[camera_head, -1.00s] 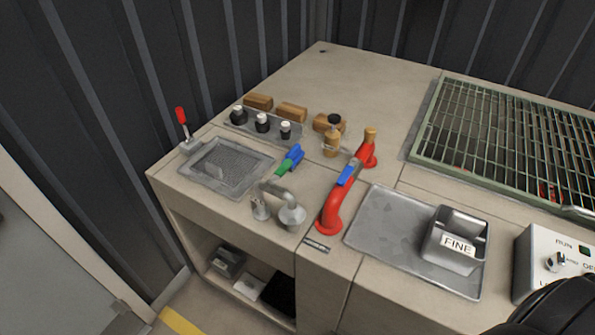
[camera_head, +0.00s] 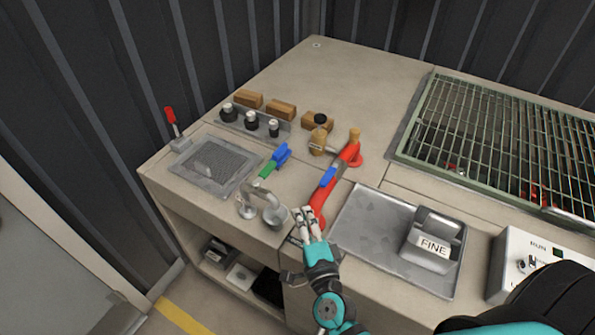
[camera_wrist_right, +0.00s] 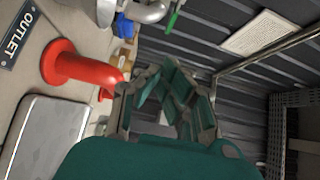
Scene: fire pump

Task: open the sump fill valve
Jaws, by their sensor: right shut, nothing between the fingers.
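A grey bent pipe (camera_head: 262,190) stands near the counter's front, with a green lever (camera_head: 266,169) and a blue lever (camera_head: 281,154) behind it. A red pipe (camera_head: 346,160) with a blue lever (camera_head: 327,177) stands to its right. No label readable here names the sump fill valve. My right gripper (camera_head: 304,213) is shut and empty, over the front of the counter, overlapping the red pipe's lower end in the picture. In the right wrist view the gripper (camera_wrist_right: 172,95) has the red pipe (camera_wrist_right: 80,69) to its left and the green lever (camera_wrist_right: 173,20) above. My left gripper is out of view.
An OUTLET plate (camera_wrist_right: 19,36) lies beside the red flange. A metal tray (camera_head: 375,225) holds a box marked FINE (camera_head: 433,242). A green-framed grating (camera_head: 500,135) is at the right, a control box (camera_head: 525,262) at lower right. A red-handled lever (camera_head: 171,120) stands far left.

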